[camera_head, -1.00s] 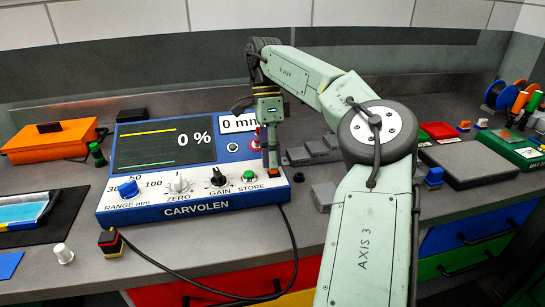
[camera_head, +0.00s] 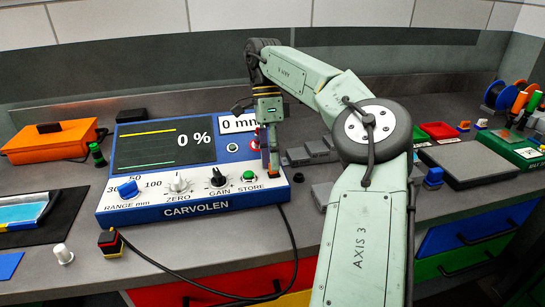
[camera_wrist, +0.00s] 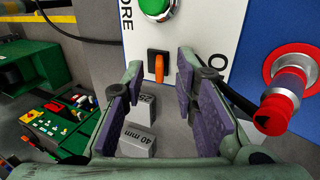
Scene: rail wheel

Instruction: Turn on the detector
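The detector (camera_head: 195,207) is a blue box marked CARVOLEN with a white sloping panel, on the grey bench. Its dark screen (camera_head: 160,147) shows "0 %", a yellow line and a green line; a small display (camera_head: 238,124) reads "0 mm". My gripper (camera_head: 272,168) is at the panel's right end, beside the green STORE button (camera_head: 249,176). In the wrist view my gripper (camera_wrist: 161,68) is open, with an orange switch lever (camera_wrist: 159,69) in a black slot between its fingertips. I cannot tell whether either finger touches the lever.
A red connector (camera_wrist: 285,93) with a dark plug stands right of the fingers in the wrist view. Grey step blocks (camera_wrist: 138,138) lie on the bench beyond the panel edge. A black cable (camera_head: 293,250) hangs over the bench front. An orange case (camera_head: 50,140) is at left.

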